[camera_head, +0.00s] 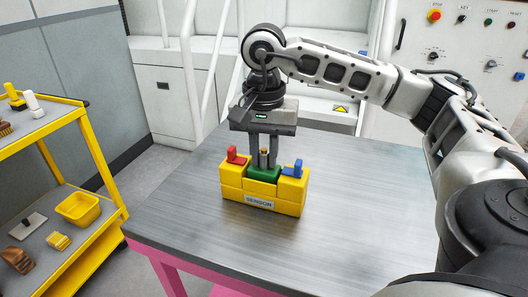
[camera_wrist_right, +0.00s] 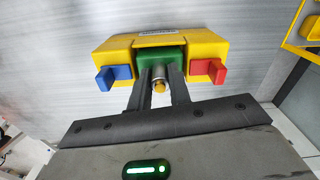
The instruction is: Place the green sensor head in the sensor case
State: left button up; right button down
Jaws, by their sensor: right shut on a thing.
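The yellow sensor case (camera_head: 259,205), labelled SENSOR, stands on the grey table. It has a red tab on its left and a blue tab on its right. The green sensor head (camera_head: 265,173) sits low in the middle slot of the case, between the tabs, with a brass-tipped stem upright on it. My right gripper (camera_head: 263,160) reaches down from above, shut on the green sensor head. The wrist view also shows the green head (camera_wrist_right: 160,55) between the fingers, in the yellow case (camera_wrist_right: 112,48). Whether the head touches the slot floor is hidden. My left gripper is not in view.
The grey table top (camera_head: 360,200) is clear around the case. A yellow cart (camera_head: 65,115) with brushes and a yellow bin (camera_head: 78,209) stands at the left. A control panel (camera_head: 465,40) with buttons is at the back right.

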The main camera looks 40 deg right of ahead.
aim_at(264, 152)
jog(key=shift+f, duration=0.25)
jog(key=c, duration=1.3)
grip_release()
jog(key=shift+r, duration=0.1)
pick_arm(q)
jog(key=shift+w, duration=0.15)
pick_arm(e)
jog(key=shift+r, duration=0.2)
pick_arm(q)
jog(key=p, duration=0.2)
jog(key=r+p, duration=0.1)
jog(key=p, duration=0.1)
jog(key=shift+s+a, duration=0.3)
pick_arm(e)
notch_tip(264, 152, up, 12)
